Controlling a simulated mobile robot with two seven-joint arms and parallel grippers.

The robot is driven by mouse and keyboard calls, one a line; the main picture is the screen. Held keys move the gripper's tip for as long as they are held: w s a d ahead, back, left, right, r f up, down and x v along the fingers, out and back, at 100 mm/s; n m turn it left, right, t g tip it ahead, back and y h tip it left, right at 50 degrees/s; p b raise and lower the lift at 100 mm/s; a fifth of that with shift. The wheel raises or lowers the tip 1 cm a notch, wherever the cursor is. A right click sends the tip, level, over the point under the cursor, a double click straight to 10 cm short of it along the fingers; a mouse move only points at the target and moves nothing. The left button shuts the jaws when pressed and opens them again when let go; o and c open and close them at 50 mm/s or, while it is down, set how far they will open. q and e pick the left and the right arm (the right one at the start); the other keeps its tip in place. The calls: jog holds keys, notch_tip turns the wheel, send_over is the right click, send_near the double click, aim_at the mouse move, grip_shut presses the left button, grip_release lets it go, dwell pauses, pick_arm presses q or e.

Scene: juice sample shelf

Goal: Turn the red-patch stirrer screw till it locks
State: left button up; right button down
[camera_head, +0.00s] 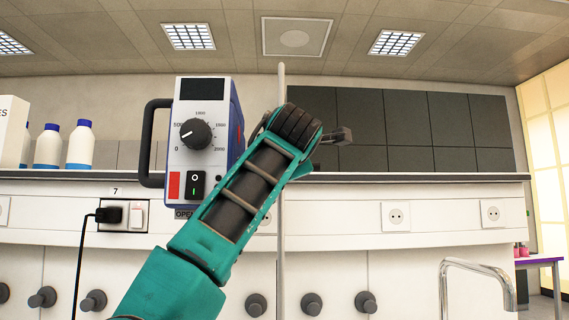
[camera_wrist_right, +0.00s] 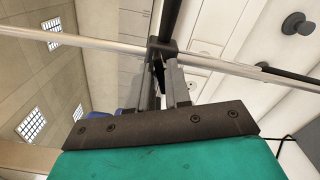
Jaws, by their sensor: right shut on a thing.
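The stirrer (camera_head: 203,130) is a blue-and-white box with a red patch (camera_head: 174,185), a black dial and a switch, left of a thin upright metal rod (camera_head: 282,85). My teal right arm crosses in front of the stirrer's lower right side and hides part of the rod. In the right wrist view the rod (camera_wrist_right: 90,40) runs through a dark clamp (camera_wrist_right: 161,46). My right gripper (camera_wrist_right: 163,78) is shut on a dark screw (camera_wrist_right: 158,76) at this clamp; the jaws hide most of it. Its turn angle cannot be told. My left gripper is out of view.
White bottles with blue caps (camera_head: 80,145) stand on the shelf (camera_head: 60,174) at the left. A grey clamp part (camera_head: 338,136) sticks out right of my arm. Sockets (camera_head: 396,216) and knobs line the panel below; a metal tap (camera_head: 478,268) stands lower right.

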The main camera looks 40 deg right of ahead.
pick_arm(q)
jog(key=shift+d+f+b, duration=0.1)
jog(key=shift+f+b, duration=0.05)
jog(key=shift+b, duration=0.2)
pick_arm(e)
jog(key=shift+f+m, duration=0.1)
jog(key=shift+m, duration=2.1)
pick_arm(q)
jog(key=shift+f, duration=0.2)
pick_arm(e)
jog(key=c, duration=1.1)
grip_release()
pick_arm(q)
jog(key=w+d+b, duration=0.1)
jog(key=b, duration=0.2)
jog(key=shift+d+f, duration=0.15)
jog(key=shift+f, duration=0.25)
pick_arm(e)
jog(key=v, duration=1.3)
